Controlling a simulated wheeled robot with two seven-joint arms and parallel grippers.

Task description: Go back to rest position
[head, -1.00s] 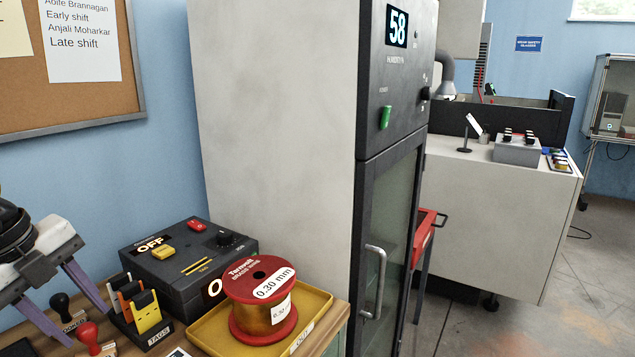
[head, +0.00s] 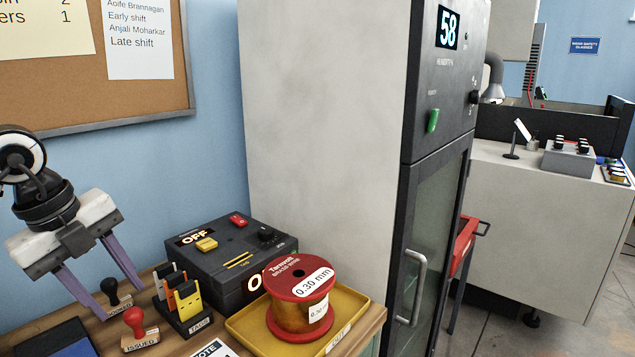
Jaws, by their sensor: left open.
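My left gripper (head: 119,298) is at the left of the head view, above the wooden bench (head: 366,337). Its two purple fingers are spread wide and point down, with nothing between them that I can see held. Its fingertips appear close to a black-handled stamp (head: 112,291) and a red-handled stamp (head: 137,322); I cannot tell the exact gap. My right gripper is not in view.
A yellow tray (head: 243,337) holds a red wire spool (head: 300,298). Behind are a black box (head: 237,262) reading OFF and a tags holder (head: 183,306). A tall cabinet (head: 322,125) with a glass door stands right of the bench. Floor shows beyond.

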